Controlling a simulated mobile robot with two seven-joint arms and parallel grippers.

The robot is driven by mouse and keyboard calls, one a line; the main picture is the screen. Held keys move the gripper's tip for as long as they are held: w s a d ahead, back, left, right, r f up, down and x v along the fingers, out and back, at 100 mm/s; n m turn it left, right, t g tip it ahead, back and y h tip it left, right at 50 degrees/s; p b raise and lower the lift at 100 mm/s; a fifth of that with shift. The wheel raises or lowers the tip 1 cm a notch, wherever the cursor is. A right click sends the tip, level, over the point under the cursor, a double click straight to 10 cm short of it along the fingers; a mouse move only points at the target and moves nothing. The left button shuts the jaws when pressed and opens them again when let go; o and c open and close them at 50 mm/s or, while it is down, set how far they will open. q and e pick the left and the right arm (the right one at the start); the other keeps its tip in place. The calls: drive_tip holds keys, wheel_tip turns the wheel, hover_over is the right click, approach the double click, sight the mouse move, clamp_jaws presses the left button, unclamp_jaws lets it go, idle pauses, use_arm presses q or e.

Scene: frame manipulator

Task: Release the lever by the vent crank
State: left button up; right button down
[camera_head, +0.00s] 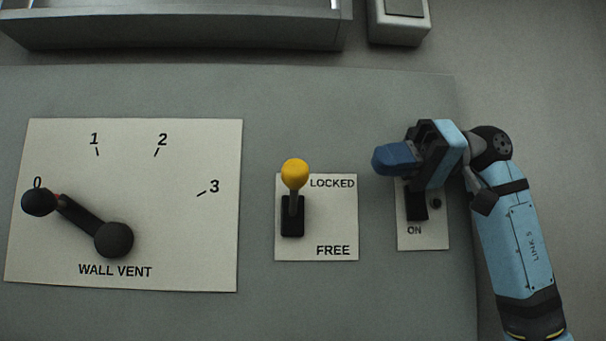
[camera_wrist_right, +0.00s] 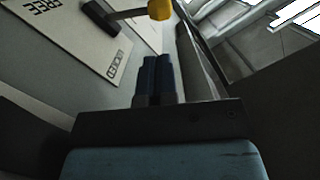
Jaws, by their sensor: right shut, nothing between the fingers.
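The lever has a yellow knob (camera_head: 294,173) on a grey stem over a black slot base (camera_head: 292,222). It is tilted up to the LOCKED end of its white plate (camera_head: 338,220); FREE is printed at the bottom. The vent crank (camera_head: 84,222) is on the left plate, its black handle at 0. My right gripper (camera_head: 380,160) is right of the lever, apart from it, shut and empty. In the right wrist view its dark blue fingers (camera_wrist_right: 153,80) are together, with the yellow knob (camera_wrist_right: 160,9) beyond them. My left gripper is not in view.
A black switch (camera_head: 416,206) on a plate marked ON sits under my right gripper, partly hidden. A grey tray-like housing (camera_head: 180,38) and a pale box (camera_head: 399,28) lie along the top. The panel between lever and gripper is clear.

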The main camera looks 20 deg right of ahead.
sight(302, 163)
use_arm(q)
drive_tip(key=p, duration=0.1)
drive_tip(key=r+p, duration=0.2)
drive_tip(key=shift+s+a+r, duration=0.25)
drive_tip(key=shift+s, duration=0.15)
use_arm(e)
drive_tip(key=r+x, duration=0.1)
drive_tip(key=x, duration=0.8)
drive_tip(key=shift+s+a, duration=0.25)
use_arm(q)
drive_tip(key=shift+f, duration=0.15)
use_arm(e)
drive_tip(key=shift+s+f+b, duration=0.2)
drive_tip(key=shift+b, duration=0.2)
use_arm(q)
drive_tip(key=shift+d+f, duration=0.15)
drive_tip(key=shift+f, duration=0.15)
